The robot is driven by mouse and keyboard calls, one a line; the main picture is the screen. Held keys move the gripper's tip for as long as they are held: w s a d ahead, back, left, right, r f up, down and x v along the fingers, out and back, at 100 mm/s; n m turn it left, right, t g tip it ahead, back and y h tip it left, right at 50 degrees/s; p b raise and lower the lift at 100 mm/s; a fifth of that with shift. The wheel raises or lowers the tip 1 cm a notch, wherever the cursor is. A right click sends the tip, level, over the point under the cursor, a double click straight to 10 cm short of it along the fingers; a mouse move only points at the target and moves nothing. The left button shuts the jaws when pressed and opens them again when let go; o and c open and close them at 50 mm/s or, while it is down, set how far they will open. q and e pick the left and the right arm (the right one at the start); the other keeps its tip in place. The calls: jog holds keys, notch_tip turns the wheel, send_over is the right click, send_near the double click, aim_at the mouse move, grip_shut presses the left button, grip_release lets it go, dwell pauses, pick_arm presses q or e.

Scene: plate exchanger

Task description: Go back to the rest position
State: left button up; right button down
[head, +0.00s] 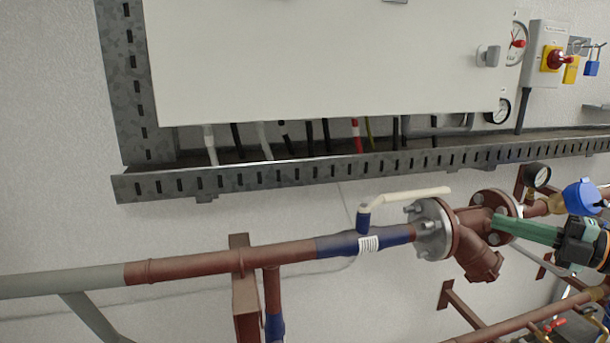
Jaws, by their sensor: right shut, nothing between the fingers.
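My right gripper (499,223) comes in from the right edge, with long green fingers and a black body. Its fingers are shut with nothing between them. The fingertips overlap the right flange of the brown strainer fitting (474,235) in the picture; I cannot tell whether they touch it. My left gripper is not in view.
A blue valve (335,243) with a cream lever (410,195) sits on the brown pipe (200,263). A white cabinet (320,60) hangs above a slotted metal rail (300,173). A gauge (538,175) and a blue-capped part (580,195) stand close to my right gripper.

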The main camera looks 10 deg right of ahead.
jog(key=s+a+f+m+t+h+p, duration=0.25)
jog(key=a+f+m+h, duration=0.3)
jog(key=f+m, duration=0.55)
jog(key=s+a+f+m+t+h+p, duration=0.1)
jog(key=a+f+m+t+h+p, duration=0.2)
jog(key=a+f+m, duration=0.75)
jog(key=s+a+f+m+g+h+p, duration=0.1)
jog(key=s+a+f+g, duration=0.3)
jog(key=s+f, duration=0.4)
jog(key=s+a+f+m+g+p, duration=0.1)
jog(key=s+a+f+m+g, duration=0.1)
jog(key=s+a+f+g, duration=0.3)
jog(key=s+a+f, duration=0.1)
jog(key=s+f, duration=0.3)
jog(key=f, duration=0.1)
jog(key=shift+a+h, duration=0.35)
jog(key=shift+a, duration=0.05)
jog(key=shift+d, duration=0.15)
